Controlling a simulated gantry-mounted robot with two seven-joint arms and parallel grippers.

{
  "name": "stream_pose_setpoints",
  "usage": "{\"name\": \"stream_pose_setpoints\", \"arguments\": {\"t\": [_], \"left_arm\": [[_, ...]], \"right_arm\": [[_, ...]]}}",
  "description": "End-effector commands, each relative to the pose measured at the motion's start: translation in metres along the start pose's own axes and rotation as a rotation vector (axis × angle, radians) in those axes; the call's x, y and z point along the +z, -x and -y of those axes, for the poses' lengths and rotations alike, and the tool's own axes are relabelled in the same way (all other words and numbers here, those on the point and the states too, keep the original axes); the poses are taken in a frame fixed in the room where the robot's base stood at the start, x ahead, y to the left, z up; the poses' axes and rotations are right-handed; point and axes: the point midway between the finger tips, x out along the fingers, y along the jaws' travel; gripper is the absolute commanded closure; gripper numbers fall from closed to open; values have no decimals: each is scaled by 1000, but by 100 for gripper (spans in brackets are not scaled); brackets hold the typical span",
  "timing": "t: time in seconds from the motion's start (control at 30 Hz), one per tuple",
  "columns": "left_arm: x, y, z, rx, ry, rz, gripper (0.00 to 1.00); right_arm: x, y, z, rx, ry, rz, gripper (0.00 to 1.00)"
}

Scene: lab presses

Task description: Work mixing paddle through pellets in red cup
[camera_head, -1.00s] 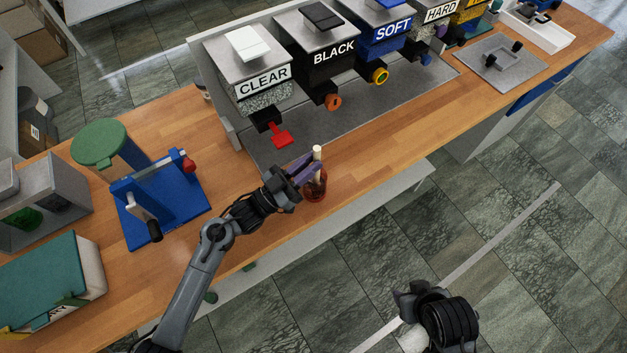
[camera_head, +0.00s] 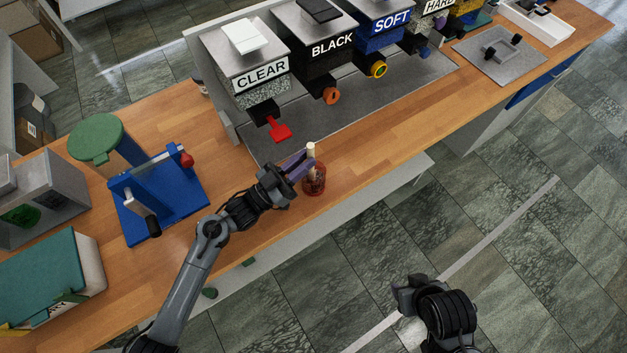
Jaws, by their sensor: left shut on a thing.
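The red cup (camera_head: 315,186) stands on the wooden bench near its front edge. It looks see-through red; the pellets inside are too small to tell apart. The mixing paddle (camera_head: 311,150) is upright, its pale handle top showing above the cup. My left gripper (camera_head: 302,163) is shut on the paddle, its purple fingers around the handle just over the cup's rim. The paddle's lower end is hidden by the fingers and cup. My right gripper (camera_head: 407,290) hangs over the floor in front of the bench, away from the cup; its fingers are not clear.
Behind the cup is a row of labelled dispensers, CLEAR (camera_head: 262,75) nearest, with a red lever (camera_head: 280,132). A blue press (camera_head: 160,195) and a green-topped stool-like object (camera_head: 97,140) stand at left. Bare bench (camera_head: 370,140) lies right of the cup.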

Motion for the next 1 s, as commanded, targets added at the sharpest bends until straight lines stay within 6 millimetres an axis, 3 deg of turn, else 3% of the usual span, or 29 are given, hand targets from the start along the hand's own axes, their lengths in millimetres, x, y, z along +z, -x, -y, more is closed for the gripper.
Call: {"name": "stream_pose_setpoints", "arguments": {"t": [0.37,0.73,1.0], "left_arm": [[1,2,0,0,0,-1,100],[-22,-15,6,0,-1,-2,100],[-23,-17,8,0,0,-1,100]], "right_arm": [[0,0,-1,3,3,1,57],[-5,17,-3,7,9,2,57],[-5,18,-2,6,7,1,57]]}}
